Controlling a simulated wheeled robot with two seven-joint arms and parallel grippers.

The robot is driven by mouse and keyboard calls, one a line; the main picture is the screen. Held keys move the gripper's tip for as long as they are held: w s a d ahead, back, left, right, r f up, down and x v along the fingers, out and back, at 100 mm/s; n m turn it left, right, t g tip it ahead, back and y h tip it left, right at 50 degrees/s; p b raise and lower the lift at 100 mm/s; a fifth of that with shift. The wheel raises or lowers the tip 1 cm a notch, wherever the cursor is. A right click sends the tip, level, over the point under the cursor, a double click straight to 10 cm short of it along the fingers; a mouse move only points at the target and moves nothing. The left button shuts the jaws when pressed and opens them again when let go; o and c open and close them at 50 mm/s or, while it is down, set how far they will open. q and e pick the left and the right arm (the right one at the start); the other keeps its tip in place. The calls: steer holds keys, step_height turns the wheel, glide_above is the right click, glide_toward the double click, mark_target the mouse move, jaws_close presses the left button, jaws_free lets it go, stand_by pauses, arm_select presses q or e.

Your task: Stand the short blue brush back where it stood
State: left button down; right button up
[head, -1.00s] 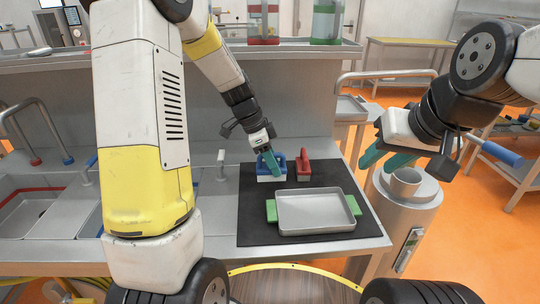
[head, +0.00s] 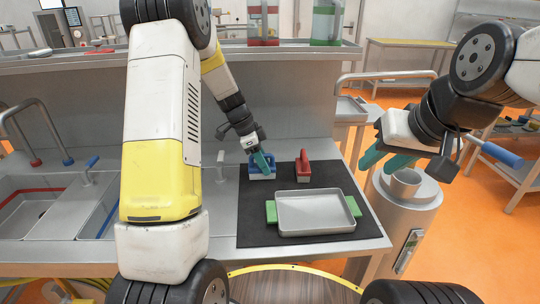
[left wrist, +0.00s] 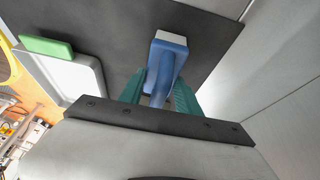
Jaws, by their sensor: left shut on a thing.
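The short blue brush (head: 254,172), with a blue handle and pale base, is upright over the back left of the black mat (head: 255,226). My left gripper (head: 262,162) is shut on its handle from above. In the left wrist view, the blue brush (left wrist: 168,62) lies between the two teal fingers of the left gripper (left wrist: 160,95). I cannot tell whether its base touches the mat. A red brush (head: 303,170) stands just to its right, apart from it. My right gripper (head: 386,160) is open and empty at the right.
A metal tray with green handles (head: 315,212) lies on the mat in front of the brushes. A grey cup (head: 405,183) stands on a round metal stand below my right gripper. Sinks (head: 60,208) are at the left. The mat's left strip is clear.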

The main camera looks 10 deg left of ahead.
arm_select(q)
steer(key=shift+f, duration=0.15)
steer(key=c, duration=0.8)
jaws_free()
steer(key=shift+c, duration=0.2)
steer(key=v, duration=1.2)
steer(key=shift+s+d, duration=0.1)
steer(key=s+d+r+n+t+y, duration=0.1)
steer(key=s+r+n+t, duration=0.2)
steer(key=s+r+n, duration=0.6)
steer(key=s+r+n+t+y, duration=0.1)
steer(key=s+n, duration=0.5)
steer(key=s, duration=1.1)
steer(key=shift+s+d+r+t, duration=0.25)
steer(key=shift+s+d+t, duration=0.1)
steer(key=shift+t, duration=0.55)
